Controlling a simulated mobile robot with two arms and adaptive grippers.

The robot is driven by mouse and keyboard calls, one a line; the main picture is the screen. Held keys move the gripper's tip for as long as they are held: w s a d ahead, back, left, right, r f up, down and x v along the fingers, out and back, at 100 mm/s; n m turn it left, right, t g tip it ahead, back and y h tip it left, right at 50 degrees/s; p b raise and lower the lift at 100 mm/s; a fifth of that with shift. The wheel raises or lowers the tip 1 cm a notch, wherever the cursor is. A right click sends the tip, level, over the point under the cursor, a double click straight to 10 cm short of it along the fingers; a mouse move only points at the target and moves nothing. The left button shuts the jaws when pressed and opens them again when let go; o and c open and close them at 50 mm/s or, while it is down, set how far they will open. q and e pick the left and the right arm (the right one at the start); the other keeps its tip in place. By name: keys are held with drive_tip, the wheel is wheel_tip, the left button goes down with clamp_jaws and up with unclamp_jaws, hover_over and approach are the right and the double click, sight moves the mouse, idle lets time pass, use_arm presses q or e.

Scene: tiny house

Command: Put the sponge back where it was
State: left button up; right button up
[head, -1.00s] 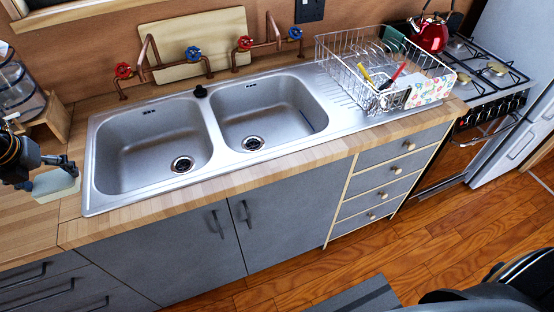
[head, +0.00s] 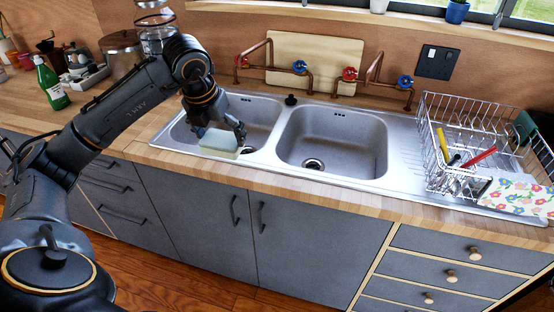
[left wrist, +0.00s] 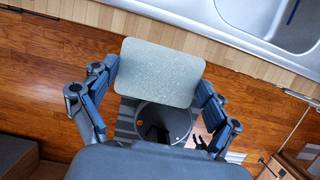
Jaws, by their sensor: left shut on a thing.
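The sponge (head: 219,143) is a pale block, greenish on one face and cream along its lower edge. My left gripper (head: 222,131) is shut on it and holds it at the front of the left sink basin (head: 262,112). In the left wrist view the sponge (left wrist: 160,72) shows its broad pale face between the two fingers of my left gripper (left wrist: 160,80). Whether it touches the sink rim cannot be told. My right gripper is not seen in the head view.
A chopping board (head: 315,64) leans behind red and blue taps. A wire dish rack (head: 437,150) with utensils stands right of the right basin (head: 335,140). A green bottle (head: 50,84) and a metal pot (head: 123,50) stand on the left counter. The front counter strip (head: 330,192) is clear.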

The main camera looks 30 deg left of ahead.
use_arm(q)
drive_tip(key=w+f+p, duration=0.1)
drive_tip(key=w+f, duration=0.1)
drive_tip(key=w, duration=0.1)
drive_tip(key=w+d+f+p, duration=0.1)
drive_tip(key=w+f+p, duration=0.1)
drive_tip(key=w+f, duration=0.1)
drive_tip(key=w+d+f+p, duration=0.1)
drive_tip(key=w+f, duration=0.2)
drive_tip(key=w, duration=0.2)
drive_tip(key=shift+w+d, duration=0.15)
drive_tip(key=shift+d, duration=0.1)
drive_tip(key=shift+w+f+p, duration=0.3)
drive_tip(key=shift+w+f, duration=0.15)
drive_tip(key=shift+f, duration=0.15)
wheel_tip(320, 180, down, 3)
drive_tip(key=shift+d+r+p, duration=0.1)
drive_tip(key=shift+p, duration=0.8)
drive_tip(key=shift+w+f, duration=0.1)
drive_tip(key=shift+f, duration=0.1)
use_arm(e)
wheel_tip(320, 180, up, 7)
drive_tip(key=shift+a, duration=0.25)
use_arm(q)
drive_tip(key=shift+f, duration=0.15)
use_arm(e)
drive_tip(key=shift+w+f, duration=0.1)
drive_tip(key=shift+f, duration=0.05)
